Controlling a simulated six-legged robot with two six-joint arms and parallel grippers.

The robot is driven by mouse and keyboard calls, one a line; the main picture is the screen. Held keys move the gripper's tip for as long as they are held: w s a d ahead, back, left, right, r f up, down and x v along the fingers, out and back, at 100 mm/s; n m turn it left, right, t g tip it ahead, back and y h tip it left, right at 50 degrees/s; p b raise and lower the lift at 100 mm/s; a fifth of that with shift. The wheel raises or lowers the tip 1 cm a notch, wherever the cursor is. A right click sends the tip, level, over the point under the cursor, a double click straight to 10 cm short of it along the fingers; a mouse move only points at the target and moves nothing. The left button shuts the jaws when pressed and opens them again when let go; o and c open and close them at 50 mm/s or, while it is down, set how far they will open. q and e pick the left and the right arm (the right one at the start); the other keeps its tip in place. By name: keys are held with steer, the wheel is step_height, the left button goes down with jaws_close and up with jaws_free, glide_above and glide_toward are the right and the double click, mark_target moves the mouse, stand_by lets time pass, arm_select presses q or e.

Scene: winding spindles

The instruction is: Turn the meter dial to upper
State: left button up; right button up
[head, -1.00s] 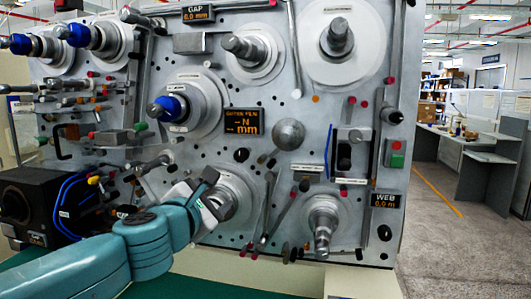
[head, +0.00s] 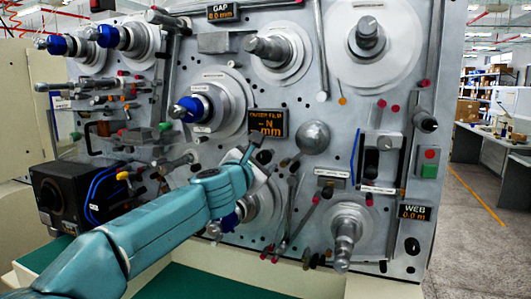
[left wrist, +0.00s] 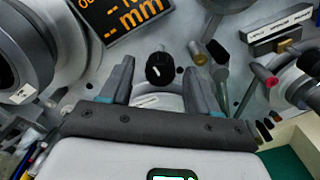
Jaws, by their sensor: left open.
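The meter dial is a small black knob (head: 264,157) on the grey panel, just below the orange-lit meter display (head: 268,122). In the left wrist view the dial (left wrist: 160,68) shows between and just beyond the fingertips, with a small pale mark on its face. The display (left wrist: 125,18) is above it there, tilted and partly cut off. My left gripper (head: 259,160) is open and empty in front of the dial; its two fingers (left wrist: 160,80) lie on either side of it in the picture. Whether they touch it I cannot tell. My right gripper is not in view.
A blue-tipped spindle (head: 192,108) stands out left of the display. A silver round knob (head: 313,137) is to its right. Another spindle (head: 345,240) juts out low on the right. A black box (head: 75,195) stands at the lower left.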

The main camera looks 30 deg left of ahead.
mark_target(262, 158)
arm_select(q)
steer(key=shift+p+x, duration=0.4)
steer(key=shift+x, duration=1.15)
steer(key=shift+d, duration=0.1)
steer(key=c, duration=1)
steer(key=shift+c, duration=0.2)
